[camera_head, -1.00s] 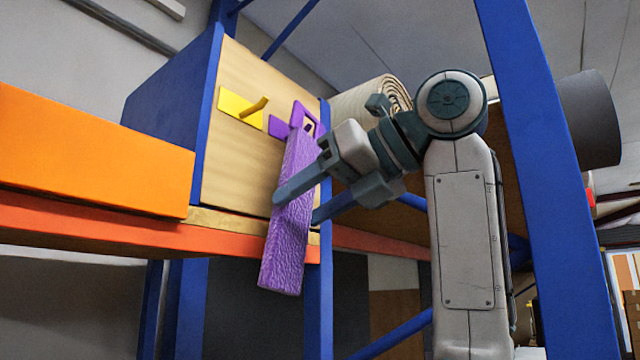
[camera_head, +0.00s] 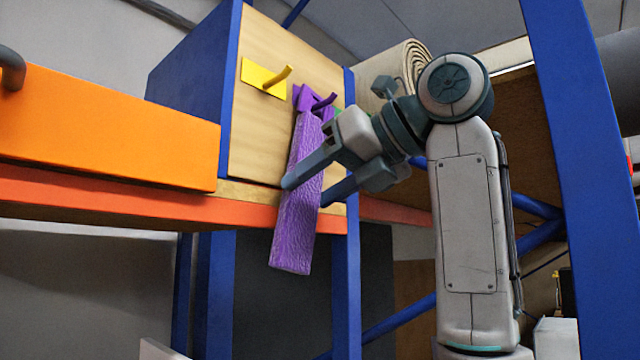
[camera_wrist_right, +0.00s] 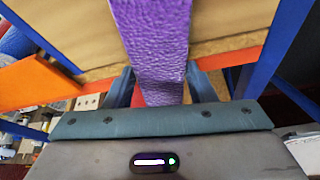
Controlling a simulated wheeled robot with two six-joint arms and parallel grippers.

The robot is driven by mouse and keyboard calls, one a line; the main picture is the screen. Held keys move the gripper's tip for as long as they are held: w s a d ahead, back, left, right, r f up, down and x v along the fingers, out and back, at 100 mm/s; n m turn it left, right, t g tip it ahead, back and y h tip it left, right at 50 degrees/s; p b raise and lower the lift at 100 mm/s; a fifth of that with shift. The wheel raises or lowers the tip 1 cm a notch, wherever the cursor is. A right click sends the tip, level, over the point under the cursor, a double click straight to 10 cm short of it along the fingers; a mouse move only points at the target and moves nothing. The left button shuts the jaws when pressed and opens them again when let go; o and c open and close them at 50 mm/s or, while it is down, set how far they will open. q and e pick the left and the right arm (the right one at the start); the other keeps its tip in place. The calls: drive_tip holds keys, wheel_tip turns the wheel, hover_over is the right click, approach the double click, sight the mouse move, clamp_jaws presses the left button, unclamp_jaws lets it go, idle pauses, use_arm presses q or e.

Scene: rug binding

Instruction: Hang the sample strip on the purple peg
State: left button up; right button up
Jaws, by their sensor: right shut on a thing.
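The sample strip (camera_head: 293,235) is a long purple textured band, hanging nearly upright with a slight tilt in front of the wooden panel. My right gripper (camera_head: 307,189) is shut on it around mid-length; in the right wrist view the strip (camera_wrist_right: 155,45) runs between the two fingers (camera_wrist_right: 160,88). The purple peg (camera_head: 324,101) sticks out from its purple plate on the panel. The strip's top end is right at the peg and overlaps its plate. I cannot tell whether the peg passes through the opening at the strip's top. My left gripper is not in view.
A yellow peg (camera_head: 275,80) is on the same panel (camera_head: 262,135), left of the purple one. A bit of green shows behind my right gripper. A rolled rug (camera_head: 395,72) lies behind. Blue rack posts (camera_head: 572,130) and an orange box (camera_head: 110,125) flank the space.

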idle(0.3)
drive_tip(key=o, duration=1.2)
